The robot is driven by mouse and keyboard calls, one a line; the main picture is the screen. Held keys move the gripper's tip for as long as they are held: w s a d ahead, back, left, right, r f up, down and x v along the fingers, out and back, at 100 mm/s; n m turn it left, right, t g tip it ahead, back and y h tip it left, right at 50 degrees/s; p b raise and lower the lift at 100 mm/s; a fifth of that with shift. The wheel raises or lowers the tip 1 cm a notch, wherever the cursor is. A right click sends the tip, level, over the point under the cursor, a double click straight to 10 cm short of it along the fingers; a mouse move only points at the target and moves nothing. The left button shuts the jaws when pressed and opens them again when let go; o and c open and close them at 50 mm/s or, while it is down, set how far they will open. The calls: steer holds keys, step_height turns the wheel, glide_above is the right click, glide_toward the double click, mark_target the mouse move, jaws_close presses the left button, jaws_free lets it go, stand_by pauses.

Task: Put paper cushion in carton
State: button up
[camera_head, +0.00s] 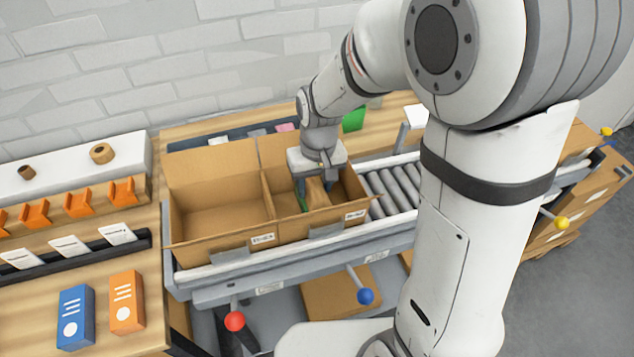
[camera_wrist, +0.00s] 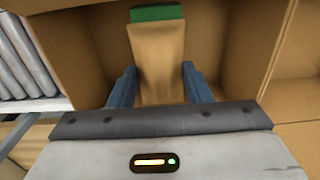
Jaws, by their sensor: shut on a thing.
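Two open brown cartons stand side by side in the head view, the left carton (camera_head: 215,205) empty and the right carton (camera_head: 325,222) under my gripper (camera_head: 312,186). My gripper points down into the right carton. In the wrist view, the blue fingers of my gripper (camera_wrist: 159,72) are shut on the brown paper cushion (camera_wrist: 158,50). The cushion also shows at the fingers in the head view (camera_head: 318,191), inside the carton walls. A green item (camera_wrist: 157,13) shows at the cushion's far end; I cannot tell whether they touch. The carton floor under the cushion is partly hidden.
The cartons stand on a roller conveyor (camera_head: 393,191). A blue box (camera_head: 75,317) and an orange box (camera_head: 126,302) stand on the left bench. Tape rolls (camera_head: 102,153) lie on a white shelf. Red (camera_head: 235,321) and blue (camera_head: 366,296) knobs stick out at the conveyor's front.

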steer(key=o, duration=1)
steer(key=shift+o, duration=0.2)
steer(key=shift+r, duration=0.15)
steer(key=shift+s+r+p, duration=0.1)
steer(key=shift+r+p, duration=0.7)
steer(key=shift+r, duration=0.2)
steer(key=shift+r+p, duration=2.25)
steer(key=shift+r, duration=0.75)
